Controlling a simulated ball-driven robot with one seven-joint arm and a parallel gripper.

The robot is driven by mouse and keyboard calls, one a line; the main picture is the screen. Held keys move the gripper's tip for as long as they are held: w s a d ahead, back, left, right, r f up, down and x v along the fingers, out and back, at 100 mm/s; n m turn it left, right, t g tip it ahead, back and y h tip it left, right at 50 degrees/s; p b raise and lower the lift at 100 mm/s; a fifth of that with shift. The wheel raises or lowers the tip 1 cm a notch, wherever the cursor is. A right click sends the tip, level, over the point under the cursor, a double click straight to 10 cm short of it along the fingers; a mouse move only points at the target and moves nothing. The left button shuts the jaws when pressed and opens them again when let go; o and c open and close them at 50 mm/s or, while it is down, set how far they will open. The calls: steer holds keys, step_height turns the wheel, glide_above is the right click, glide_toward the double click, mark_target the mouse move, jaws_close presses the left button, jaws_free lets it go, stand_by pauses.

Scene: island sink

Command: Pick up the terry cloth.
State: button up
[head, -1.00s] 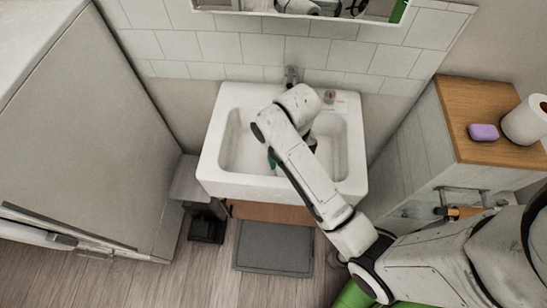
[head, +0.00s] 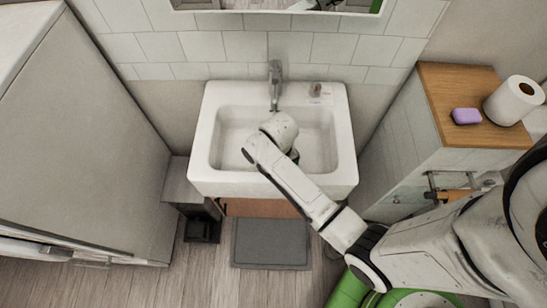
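I cannot make out a terry cloth for certain in the head view. My arm reaches over the white sink (head: 202,148), and its wrist covers the front middle of the basin. The visible parts of the basin look empty.
A grey faucet (head: 275,82) stands at the sink's back. A wooden-topped cabinet (head: 447,100) at right bears a purple soap (head: 466,116) and a paper roll (head: 513,100). An orange item (head: 449,194) is at its side. A grey mat (head: 271,243) lies on the floor.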

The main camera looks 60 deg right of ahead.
steer(key=shift+c, duration=0.3)
steer(key=c, duration=0.9)
